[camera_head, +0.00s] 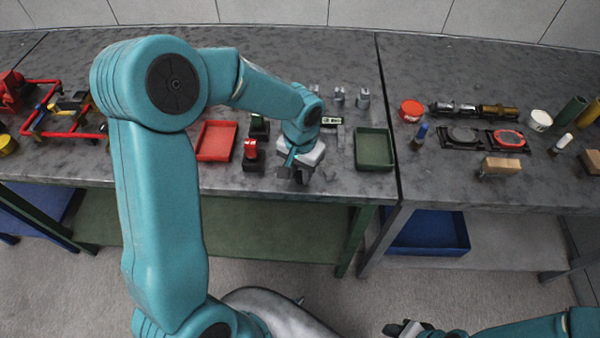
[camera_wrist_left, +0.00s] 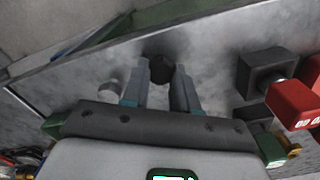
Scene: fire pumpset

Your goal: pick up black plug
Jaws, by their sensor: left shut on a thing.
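The black plug (camera_wrist_left: 160,68) shows in the left wrist view as a small dark round piece between the fingertips. My left gripper (camera_wrist_left: 162,78) is shut on it, close above the grey worktop near its front edge. In the head view my left gripper (camera_head: 299,174) is over the front of the table, between the red-topped black block and the green tray. There the plug is hard to tell from the dark fingers. Part of my right gripper (camera_head: 403,328) shows at the bottom of the head view, away from the table; its jaws are unclear.
A black block with a red top (camera_head: 251,153) stands close left of my left gripper. A red tray (camera_head: 216,140) and a green tray (camera_head: 374,148) lie on the worktop. Several grey metal pieces (camera_head: 339,97) stand behind. A blue bin (camera_head: 428,233) sits below the right table.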

